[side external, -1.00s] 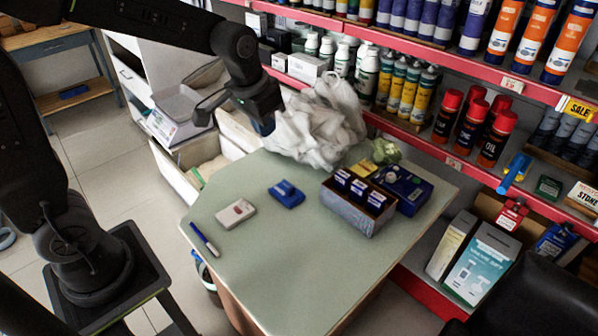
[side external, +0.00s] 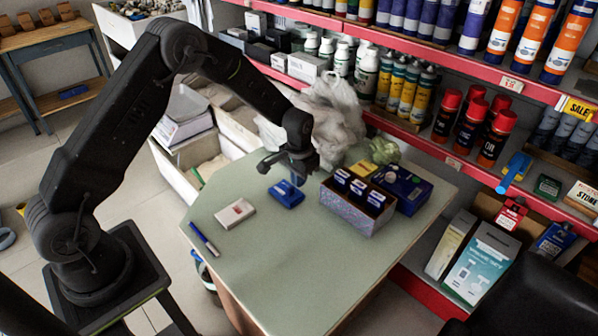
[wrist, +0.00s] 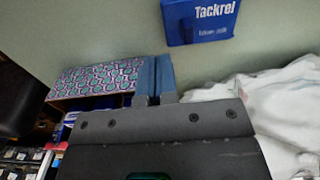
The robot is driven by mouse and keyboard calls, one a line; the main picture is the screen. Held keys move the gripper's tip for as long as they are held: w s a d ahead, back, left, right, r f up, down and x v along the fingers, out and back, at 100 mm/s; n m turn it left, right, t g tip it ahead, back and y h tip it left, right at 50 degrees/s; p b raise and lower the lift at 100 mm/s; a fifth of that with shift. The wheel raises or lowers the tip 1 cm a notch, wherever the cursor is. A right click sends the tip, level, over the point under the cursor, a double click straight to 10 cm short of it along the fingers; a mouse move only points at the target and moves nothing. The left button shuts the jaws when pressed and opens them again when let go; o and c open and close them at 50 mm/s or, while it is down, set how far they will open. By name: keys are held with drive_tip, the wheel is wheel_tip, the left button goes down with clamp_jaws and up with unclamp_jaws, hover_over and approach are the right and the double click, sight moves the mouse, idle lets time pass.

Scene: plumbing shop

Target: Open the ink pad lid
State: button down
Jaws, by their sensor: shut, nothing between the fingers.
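A blue ink pad case (side external: 286,195) lies on the green table top. It also shows at the top of the wrist view (wrist: 200,22), with white "Tackrel" lettering, partly cut off by the frame edge. Its lid looks shut. My gripper (side external: 298,182) is just above and to the right of the case in the side view. In the wrist view the two blue fingers of my gripper (wrist: 155,64) are pressed together with nothing between them. The fingertips appear apart from the case.
A patterned open box (side external: 345,215) holding several small dark blue boxes stands right of the gripper. A blue carton (side external: 412,192) is behind it. A crumpled white bag (side external: 335,118) sits at the back. A white box (side external: 235,213) and a blue marker (side external: 204,239) lie left. The front is clear.

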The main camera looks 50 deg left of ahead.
sight(281, 188)
drive_tip(key=shift+f, duration=3.3)
drive_tip(key=shift+a, duration=0.1)
drive_tip(key=shift+s+a+f, duration=0.1)
drive_tip(key=shift+a, duration=1.8)
drive_tip(key=shift+s+a+f, duration=0.1)
drive_tip(key=shift+a, duration=1.75)
drive_tip(key=shift+d, duration=0.2)
drive_tip(key=shift+w+r, duration=0.2)
drive_tip(key=shift+r, duration=3.55)
drive_tip(key=shift+r, duration=0.1)
